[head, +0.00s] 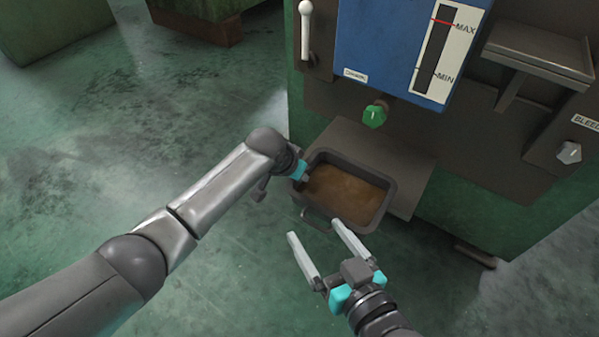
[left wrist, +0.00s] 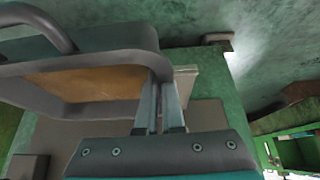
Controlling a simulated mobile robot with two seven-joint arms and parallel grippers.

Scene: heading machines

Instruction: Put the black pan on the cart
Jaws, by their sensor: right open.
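The black pan (head: 374,208) holds brown liquid and sits on a flat metal plate below the machine's green valve. It has a bail-like handle on its near side. My left gripper (head: 302,172) is at the pan's left wall. In the left wrist view, its two fingers (left wrist: 160,106) are close together with the pan's wall (left wrist: 80,42) between their tips. My right gripper (head: 314,240) is open and empty, just in front of the pan's near side. I cannot make out the cart in either view.
The green machine (head: 470,195) carries a blue tank (head: 390,45) with a MAX/MIN gauge and a green knob (head: 375,114) above the pan. A grey bracket (head: 540,50) juts out at right. The green floor (head: 190,120) at left is clear.

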